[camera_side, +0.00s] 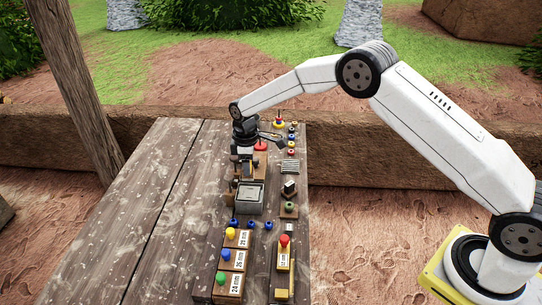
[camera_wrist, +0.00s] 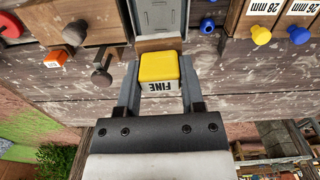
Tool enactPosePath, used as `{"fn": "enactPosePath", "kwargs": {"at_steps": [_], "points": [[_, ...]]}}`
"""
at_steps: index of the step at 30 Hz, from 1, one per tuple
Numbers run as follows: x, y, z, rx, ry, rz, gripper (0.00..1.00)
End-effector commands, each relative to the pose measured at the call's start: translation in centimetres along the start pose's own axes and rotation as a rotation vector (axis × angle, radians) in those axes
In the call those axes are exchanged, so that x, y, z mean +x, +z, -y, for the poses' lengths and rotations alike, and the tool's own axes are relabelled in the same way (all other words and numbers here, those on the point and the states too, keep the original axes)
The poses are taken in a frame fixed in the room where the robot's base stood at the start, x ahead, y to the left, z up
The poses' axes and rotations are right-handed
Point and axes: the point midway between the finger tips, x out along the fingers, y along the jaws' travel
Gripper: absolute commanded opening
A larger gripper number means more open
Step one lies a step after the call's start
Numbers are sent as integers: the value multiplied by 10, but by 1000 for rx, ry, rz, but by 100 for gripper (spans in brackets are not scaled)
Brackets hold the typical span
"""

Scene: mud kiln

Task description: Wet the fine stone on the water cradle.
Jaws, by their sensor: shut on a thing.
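The fine stone (camera_wrist: 160,68) shows in the wrist view as a yellow block whose white label reads "FINE", upside down in the picture. My gripper (camera_wrist: 158,75) is shut on it, with one finger on each side. In the side view my gripper (camera_side: 246,168) points down over the table, just behind a grey box-like holder (camera_side: 250,208) that looks like the water cradle. The cradle also shows at the top of the wrist view (camera_wrist: 155,16), beyond the stone. A brown wooden piece (camera_wrist: 158,44) lies between stone and cradle. I cannot tell whether the stone touches anything below.
Wooden blocks marked in mm with yellow, blue and green knobs (camera_side: 231,257) stand in front of the cradle. A red-knobbed yellow fixture (camera_side: 283,258) and a small dark block (camera_side: 289,188) stand to the right. The table's left side (camera_side: 165,225) is clear.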

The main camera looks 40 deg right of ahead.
Motion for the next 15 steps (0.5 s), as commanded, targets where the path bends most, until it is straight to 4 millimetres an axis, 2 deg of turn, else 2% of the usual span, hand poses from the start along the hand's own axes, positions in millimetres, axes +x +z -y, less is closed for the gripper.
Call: {"fn": "enactPosePath", "kwargs": {"at_steps": [8, 15], "points": [[10, 0, 0, 0, -1, 1, 2], [27, 0, 0, 0, 0, 1, 2]]}}
